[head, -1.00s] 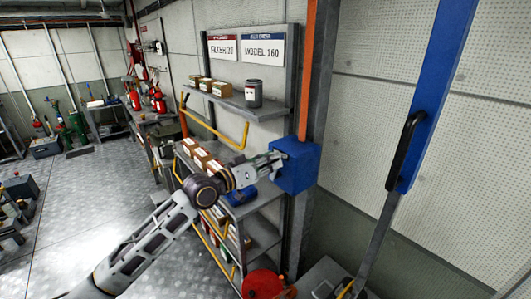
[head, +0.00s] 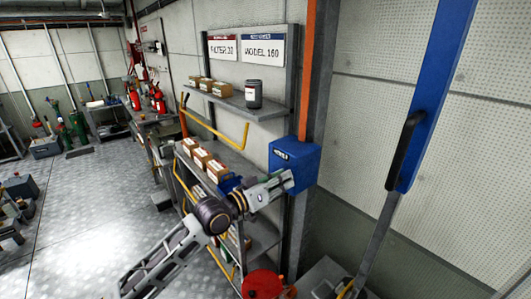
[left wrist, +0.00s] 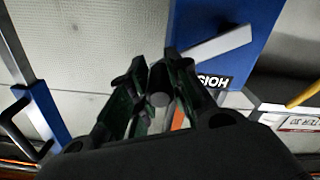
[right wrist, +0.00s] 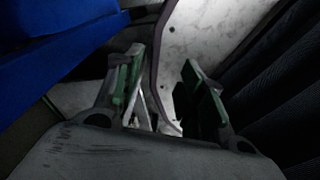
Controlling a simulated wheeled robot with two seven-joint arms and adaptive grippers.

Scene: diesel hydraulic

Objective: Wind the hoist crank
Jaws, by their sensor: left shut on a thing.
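The blue hoist box (head: 297,152) is fixed to the post right of the shelves, and its label shows in the left wrist view (left wrist: 220,83). My left gripper (head: 286,182) is at the lower front of the box. In the left wrist view, the grey crank arm (left wrist: 214,46) slants across the box's face, and the round end of the crank handle (left wrist: 160,83) sits between the fingers. My left gripper is shut on that handle. In the right wrist view, my right gripper (right wrist: 163,88) has its fingers apart with nothing held between them.
Shelves with boxes (head: 203,160) and a dark canister (head: 253,94) stand left of the hoist. A yellow rail (head: 215,128) runs along their front. A blue beam with a black handle (head: 405,150) rises at right. A red reel (head: 262,284) is below.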

